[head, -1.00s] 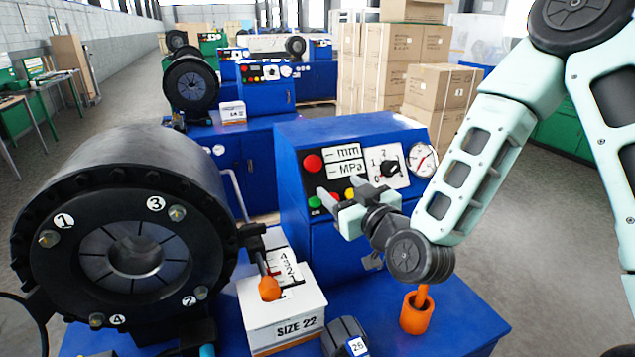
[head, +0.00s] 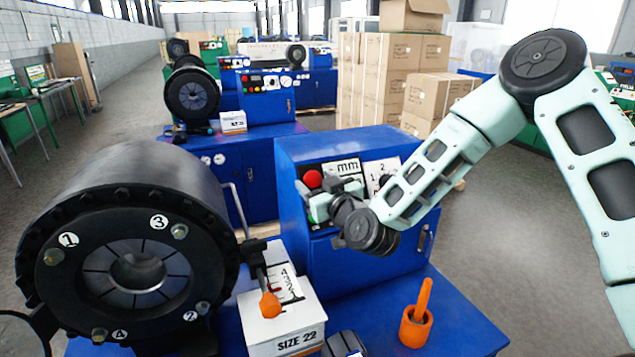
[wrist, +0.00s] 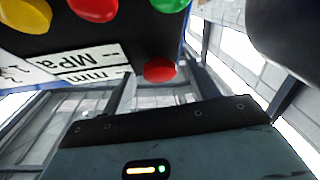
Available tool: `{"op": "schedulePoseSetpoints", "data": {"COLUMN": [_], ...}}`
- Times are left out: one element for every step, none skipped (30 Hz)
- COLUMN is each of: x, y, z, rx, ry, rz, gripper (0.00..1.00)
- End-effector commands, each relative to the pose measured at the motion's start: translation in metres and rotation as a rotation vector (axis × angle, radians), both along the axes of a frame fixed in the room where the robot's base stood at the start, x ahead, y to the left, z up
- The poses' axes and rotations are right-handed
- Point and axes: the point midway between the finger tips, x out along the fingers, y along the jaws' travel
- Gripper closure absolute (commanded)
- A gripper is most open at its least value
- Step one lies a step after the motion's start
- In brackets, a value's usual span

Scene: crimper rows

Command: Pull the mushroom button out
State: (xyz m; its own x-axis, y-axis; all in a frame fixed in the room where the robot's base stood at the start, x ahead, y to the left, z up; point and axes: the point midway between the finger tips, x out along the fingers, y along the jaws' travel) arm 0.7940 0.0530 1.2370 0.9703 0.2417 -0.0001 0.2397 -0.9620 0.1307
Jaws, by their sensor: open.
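The red mushroom button (head: 312,180) is on the upper left of the blue machine's dark control panel. It also shows in the wrist view (wrist: 159,69), where the panel appears upside down. My gripper (head: 318,190) is open in front of the panel, close to the button. My gripper and wrist hide the lower part of the panel in the head view.
The wrist view shows yellow (wrist: 25,15), red (wrist: 93,8) and green (wrist: 168,4) buttons nearby. A black crimper head (head: 130,240) stands at left. A "SIZE 22" box (head: 290,335) and an orange cup (head: 416,328) sit on the blue bench.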

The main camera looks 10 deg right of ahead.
Motion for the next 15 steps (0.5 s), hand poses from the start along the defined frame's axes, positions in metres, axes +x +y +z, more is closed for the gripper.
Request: {"op": "schedulePoseSetpoints", "data": {"x": [-0.0001, -0.0001, -0.0002, -0.0002, -0.0002, -0.0002, -0.0002, -0.0002, -0.0003, -0.0004, -0.0006, -0.0014, -0.0021, -0.0030, -0.0046], "y": [0.0000, 0.0000, 0.0000, 0.0000, 0.0000, 0.0000, 0.0000, 0.0000, -0.0001, -0.0001, 0.0000, 0.0001, 0.0001, 0.0000, -0.0001], "z": [-0.0001, -0.0001, 0.0000, 0.0000, 0.0000, 0.0000, 0.0000, 0.0001, 0.0001, 0.0001, 0.0003, 0.0006, 0.0011, 0.0017, 0.0022], "rx": [0.000, 0.000, 0.000, 0.000, 0.000, 0.000, 0.000, 0.000, 0.000, 0.000, 0.000, -0.001, 0.000, -0.001, -0.002], "ry": [0.000, 0.000, 0.000, 0.000, 0.000, 0.000, 0.000, 0.000, 0.000, 0.000, -0.001, -0.001, -0.002, -0.002, -0.003], "rz": [0.000, 0.000, 0.000, 0.000, 0.000, 0.000, 0.000, 0.000, 0.000, 0.000, 0.000, 0.000, 0.000, 0.001, 0.001], "gripper": [0.41, 0.46, 0.57, 0.66, 0.74, 0.85, 0.93, 1.00, 1.00, 1.00, 1.00, 1.00, 1.00, 1.00, 1.00]}}
